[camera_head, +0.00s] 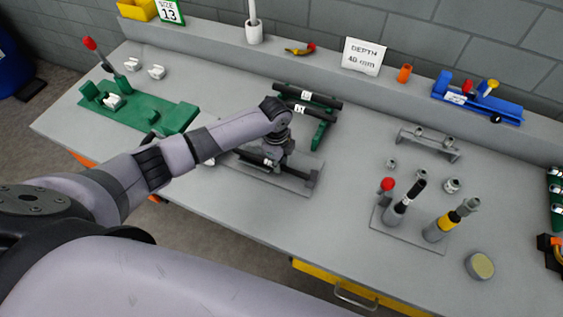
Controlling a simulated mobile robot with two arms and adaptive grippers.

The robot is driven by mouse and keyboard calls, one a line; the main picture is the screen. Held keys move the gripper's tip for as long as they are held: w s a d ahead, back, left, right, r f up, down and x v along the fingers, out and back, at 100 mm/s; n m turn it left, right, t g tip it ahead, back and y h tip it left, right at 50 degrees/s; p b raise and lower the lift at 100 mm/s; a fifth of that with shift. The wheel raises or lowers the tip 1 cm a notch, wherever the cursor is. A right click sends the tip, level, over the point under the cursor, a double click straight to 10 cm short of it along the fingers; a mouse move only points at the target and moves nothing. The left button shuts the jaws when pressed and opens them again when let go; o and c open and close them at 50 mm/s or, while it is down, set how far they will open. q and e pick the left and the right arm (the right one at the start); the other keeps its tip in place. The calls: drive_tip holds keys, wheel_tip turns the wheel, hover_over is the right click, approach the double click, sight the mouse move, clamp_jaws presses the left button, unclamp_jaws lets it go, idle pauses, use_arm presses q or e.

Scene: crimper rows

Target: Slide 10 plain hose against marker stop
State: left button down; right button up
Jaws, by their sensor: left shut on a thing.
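My left gripper (274,161) is shut on a black hose (250,157) with a small white label, low over a grey plate (290,184) near the middle of the bench. The hose lies roughly lengthwise along the plate. A dark upright post (312,178), which looks like the marker stop, stands at the plate's right end. The gripper hides part of the hose, and I cannot tell whether its right end touches the post. More black hoses (318,98) with white labels lie on a green rack (320,134) behind the gripper. My right gripper is not in view.
A green fixture (170,118) with a red-knobbed lever stands at left. Upright tools (398,207) on a plate, small metal fittings (452,185) and a round tin (480,265) are at right. A blue tool (480,103) and a depth sign (362,57) stand at the back.

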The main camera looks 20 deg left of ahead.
use_arm(q)
drive_tip(key=shift+w+a+r, duration=0.1)
drive_tip(key=shift+w+a, duration=0.05)
drive_tip(key=shift+a, duration=0.5)
drive_tip(key=shift+w+a+r, duration=0.1)
drive_tip(key=shift+w+a, duration=0.05)
drive_tip(key=shift+a, duration=0.45)
drive_tip(key=c, duration=1.5)
unclamp_jaws()
drive_tip(key=shift+s, duration=0.1)
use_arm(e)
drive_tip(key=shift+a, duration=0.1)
use_arm(q)
drive_tip(key=r, duration=0.6)
drive_tip(key=shift+s+r, duration=0.1)
drive_tip(key=shift+s, duration=0.15)
drive_tip(key=r, duration=0.1)
drive_tip(key=d+r, duration=0.1)
drive_tip(key=r, duration=0.1)
drive_tip(key=d+r, duration=0.1)
drive_tip(key=r, duration=0.1)
drive_tip(key=shift+s+r, duration=0.25)
drive_tip(key=shift+s, duration=0.05)
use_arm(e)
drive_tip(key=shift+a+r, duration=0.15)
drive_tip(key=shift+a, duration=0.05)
use_arm(q)
drive_tip(key=shift+d, duration=0.15)
